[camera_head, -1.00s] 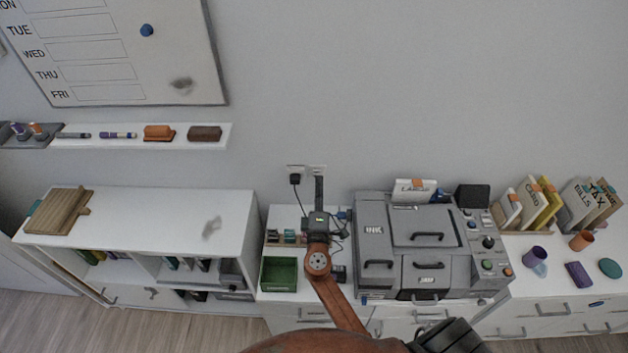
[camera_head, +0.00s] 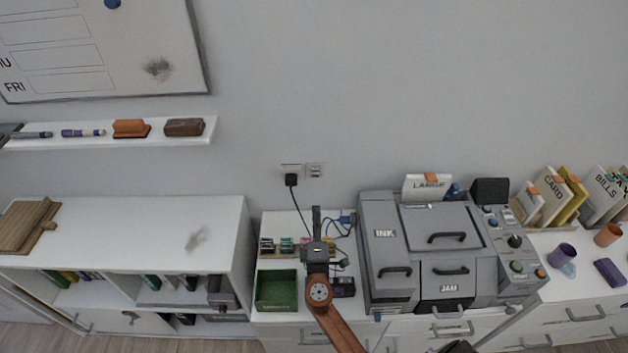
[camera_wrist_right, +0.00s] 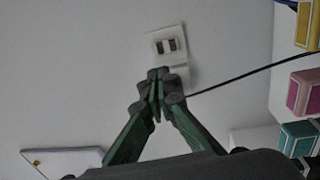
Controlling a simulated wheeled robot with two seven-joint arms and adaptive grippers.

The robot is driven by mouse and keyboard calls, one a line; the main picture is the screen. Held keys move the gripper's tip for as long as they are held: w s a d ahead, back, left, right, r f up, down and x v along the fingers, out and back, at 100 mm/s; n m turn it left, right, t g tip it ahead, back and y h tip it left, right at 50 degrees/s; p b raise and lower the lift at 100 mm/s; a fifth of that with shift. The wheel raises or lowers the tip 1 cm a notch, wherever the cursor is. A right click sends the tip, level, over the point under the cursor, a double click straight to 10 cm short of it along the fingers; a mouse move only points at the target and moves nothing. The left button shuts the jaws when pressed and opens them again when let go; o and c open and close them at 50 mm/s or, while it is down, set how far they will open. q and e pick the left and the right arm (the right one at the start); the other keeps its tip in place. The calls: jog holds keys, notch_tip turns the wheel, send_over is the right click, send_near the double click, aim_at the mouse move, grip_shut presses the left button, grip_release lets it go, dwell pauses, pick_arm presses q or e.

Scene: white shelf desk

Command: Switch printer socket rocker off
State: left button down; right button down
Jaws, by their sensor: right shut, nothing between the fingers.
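The wall socket (camera_head: 304,171) is a pale plate above the desk, left of the grey printer (camera_head: 430,250). A black plug (camera_head: 291,180) sits in its left part, with a cable hanging down. The right part (camera_head: 315,171) carries small rockers; their position cannot be told. My right gripper (camera_head: 316,210) is shut and empty, below the socket in the head view. In the wrist view its fingertips (camera_wrist_right: 157,75) overlap the plate's lower edge; contact cannot be told. My left gripper is not in view.
A green tray (camera_head: 276,291) and small coloured boxes (camera_head: 286,245) stand on the desk near my right arm. Cables (camera_head: 342,222) run behind it. A low white shelf unit (camera_head: 130,235) stands left. The wall around the socket is clear.

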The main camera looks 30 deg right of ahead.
aim_at(315, 172)
jog(key=x, duration=1.4)
jog(key=shift+w+p, duration=0.1)
jog(key=shift+p, duration=0.2)
